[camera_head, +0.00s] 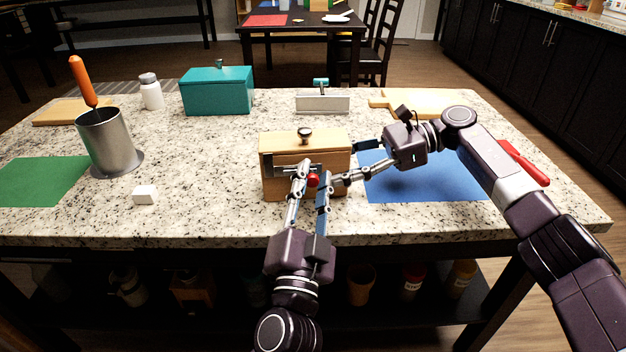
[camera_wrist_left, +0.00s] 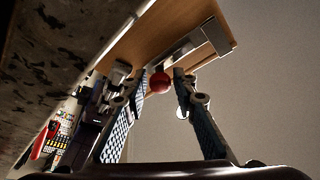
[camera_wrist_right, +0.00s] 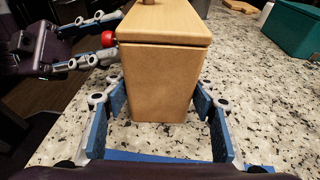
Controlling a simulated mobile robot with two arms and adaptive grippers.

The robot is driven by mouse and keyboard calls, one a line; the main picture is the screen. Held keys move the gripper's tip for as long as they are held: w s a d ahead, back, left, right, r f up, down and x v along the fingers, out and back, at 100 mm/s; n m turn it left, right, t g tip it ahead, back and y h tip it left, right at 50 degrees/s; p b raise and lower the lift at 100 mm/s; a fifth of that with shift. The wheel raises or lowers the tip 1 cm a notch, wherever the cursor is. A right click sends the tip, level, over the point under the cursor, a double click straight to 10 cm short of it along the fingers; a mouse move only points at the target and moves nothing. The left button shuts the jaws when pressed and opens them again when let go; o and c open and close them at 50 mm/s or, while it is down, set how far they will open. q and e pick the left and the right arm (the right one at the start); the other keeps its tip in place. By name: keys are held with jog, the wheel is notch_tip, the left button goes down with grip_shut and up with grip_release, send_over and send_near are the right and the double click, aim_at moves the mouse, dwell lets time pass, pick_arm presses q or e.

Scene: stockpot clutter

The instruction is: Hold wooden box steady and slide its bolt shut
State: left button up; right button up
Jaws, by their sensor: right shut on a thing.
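The wooden box (camera_head: 330,143) with a dark lid knob (camera_head: 305,133) stands upright near the counter's front edge. Its grey metal bolt (camera_head: 283,171) runs across the front face, with a red knob (camera_head: 313,180). My left gripper (camera_head: 312,174) is in front of the box, its fingers apart on either side of the red knob. The left wrist view shows the knob (camera_wrist_left: 159,82) between the separated fingers; contact is unclear. My right gripper (camera_head: 352,163) is at the box's right end. In the right wrist view its fingers are shut on opposite sides of the box (camera_wrist_right: 163,80).
A blue mat (camera_head: 430,185) lies under the right arm, with a red object (camera_head: 525,165) beyond it. A white cube (camera_head: 145,195), a metal canister (camera_head: 105,140) and a green mat (camera_head: 38,182) are left. A teal box (camera_head: 217,92) stands behind.

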pick_arm(q)
jog(key=shift+c, duration=0.6)
grip_shut()
jog(key=shift+s+a, duration=0.15)
jog(key=shift+a, duration=1.6)
jog(key=shift+o, duration=0.6)
grip_release()
